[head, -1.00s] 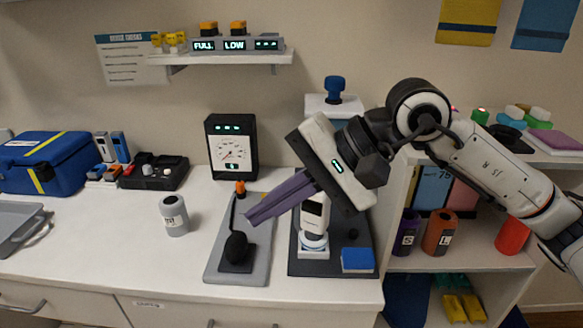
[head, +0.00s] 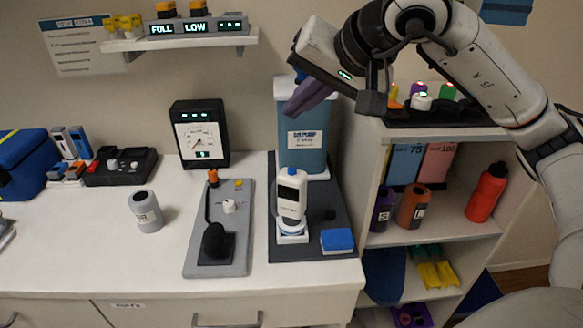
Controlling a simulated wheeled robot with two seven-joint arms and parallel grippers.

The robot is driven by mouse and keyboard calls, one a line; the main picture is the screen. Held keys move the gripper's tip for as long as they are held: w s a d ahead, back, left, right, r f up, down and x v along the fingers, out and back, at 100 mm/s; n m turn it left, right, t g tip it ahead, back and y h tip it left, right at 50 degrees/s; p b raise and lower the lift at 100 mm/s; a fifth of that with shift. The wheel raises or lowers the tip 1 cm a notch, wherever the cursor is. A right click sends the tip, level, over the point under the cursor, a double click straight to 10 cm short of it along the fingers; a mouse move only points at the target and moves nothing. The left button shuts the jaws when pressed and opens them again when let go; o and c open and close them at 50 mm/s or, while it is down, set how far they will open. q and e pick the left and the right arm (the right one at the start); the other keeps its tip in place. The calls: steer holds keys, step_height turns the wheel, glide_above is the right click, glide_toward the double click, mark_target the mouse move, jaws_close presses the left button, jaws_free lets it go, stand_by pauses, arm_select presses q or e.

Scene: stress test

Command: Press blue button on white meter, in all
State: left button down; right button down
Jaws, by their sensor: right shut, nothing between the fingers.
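The white meter (head: 291,200) stands upright on a dark mat (head: 262,248), with a dark screen on its front. A small blue button (head: 292,171) shows on its top, and a blue ring circles its base. My right gripper (head: 291,108) has purple fingers, shut and empty. In the picture its fingertips are above the meter, in front of the upper part of the blue-grey air pump (head: 305,155). They are apart from the meter. My left gripper is not in view.
A blue block (head: 337,240) lies right of the meter. Left of it are a grey board (head: 236,262) with a black lever, a grey canister (head: 146,212) and a gauge box (head: 199,135). A shelf unit (head: 450,218) stands right. Bare counter lies at the front left.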

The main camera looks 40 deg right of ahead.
steer(key=b, duration=0.7)
glide_above(292, 171)
steer(key=f, duration=0.8)
steer(key=shift+s+d, duration=0.2)
steer(key=shift+s, duration=0.2)
steer(key=shift+f, duration=0.45)
steer(key=shift+r, duration=0.1)
steer(key=shift+f+b, duration=0.5)
steer(key=shift+b, duration=0.15)
